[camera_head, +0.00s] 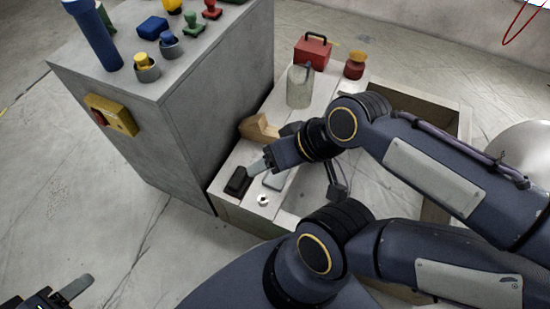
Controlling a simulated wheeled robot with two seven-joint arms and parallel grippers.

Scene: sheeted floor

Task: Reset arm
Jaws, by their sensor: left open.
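My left gripper (62,291) shows at the bottom left corner, partly cut off by the frame. It is open, apart from any object, over bare floor. My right gripper (264,164) is at the end of the arm folded back from the right. It hovers over the low bench (237,210), its grey finger close to a black block (237,181). Only one of its fingers shows clearly, so its opening and any contact with the block cannot be told.
A tall grey cabinet (190,135) with coloured knobs stands left of the bench. The bench bears a wooden block (260,128), a pale cylinder (299,88), a red toolbox (313,53) and a red knob (355,66). The floor (80,190) at left is clear.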

